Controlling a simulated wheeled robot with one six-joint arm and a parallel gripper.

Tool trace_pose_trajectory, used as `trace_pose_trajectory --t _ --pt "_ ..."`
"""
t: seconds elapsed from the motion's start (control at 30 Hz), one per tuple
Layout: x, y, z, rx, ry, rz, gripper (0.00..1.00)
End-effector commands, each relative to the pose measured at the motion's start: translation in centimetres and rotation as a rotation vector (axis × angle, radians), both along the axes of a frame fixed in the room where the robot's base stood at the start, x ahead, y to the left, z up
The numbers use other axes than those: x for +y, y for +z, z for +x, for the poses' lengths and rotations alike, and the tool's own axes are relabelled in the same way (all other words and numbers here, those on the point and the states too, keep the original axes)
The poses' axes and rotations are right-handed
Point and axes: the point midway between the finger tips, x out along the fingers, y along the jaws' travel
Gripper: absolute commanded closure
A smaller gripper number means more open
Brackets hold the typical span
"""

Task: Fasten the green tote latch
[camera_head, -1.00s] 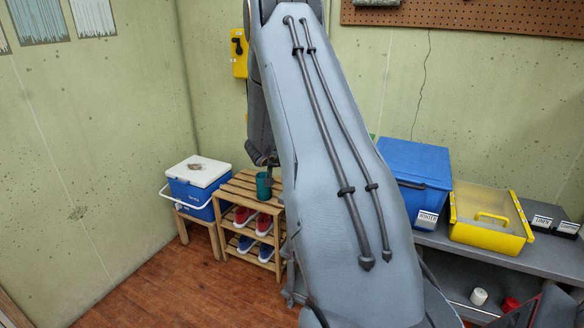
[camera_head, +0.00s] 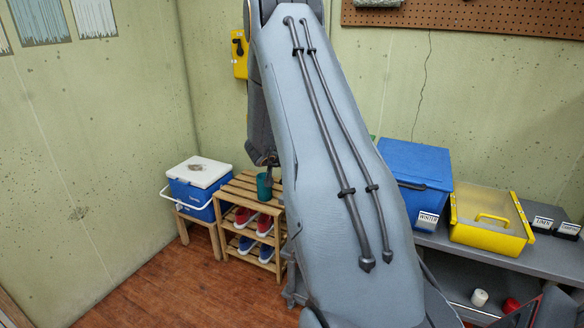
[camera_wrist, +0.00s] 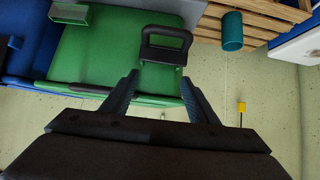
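The green tote (camera_wrist: 105,45) fills the upper left middle of the wrist view. A black loop-shaped piece (camera_wrist: 166,42), which looks like its latch or handle, stands out at the tote's right end. My gripper (camera_wrist: 159,76) is open, with its two fingers apart and nothing between them. The fingertips lie just below the black loop in the picture, and I cannot tell whether they touch anything. In the head view only a thin sliver of green (camera_head: 373,138) shows behind my arm, and the gripper's fingers are hidden.
A teal cup (camera_head: 264,186) stands on a slatted wooden rack (camera_head: 239,188) with shoes. A blue-and-white cooler (camera_head: 195,187) is at its left. A blue tote (camera_head: 416,168) and a yellow tote (camera_head: 487,238) sit on the grey shelf (camera_head: 470,259) at right. Floor is clear at left.

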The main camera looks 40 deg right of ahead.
Motion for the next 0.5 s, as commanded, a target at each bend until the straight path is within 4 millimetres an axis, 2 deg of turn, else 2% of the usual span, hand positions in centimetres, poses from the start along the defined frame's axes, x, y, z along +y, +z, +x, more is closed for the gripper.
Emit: trace_pose_trajectory --t 0.17,0.5 --pt "0.5 0.3 -0.2 0.0 0.0 0.001 0.46" --pt "4.1 3.3 -1.7 -0.001 0.003 -0.001 0.46"
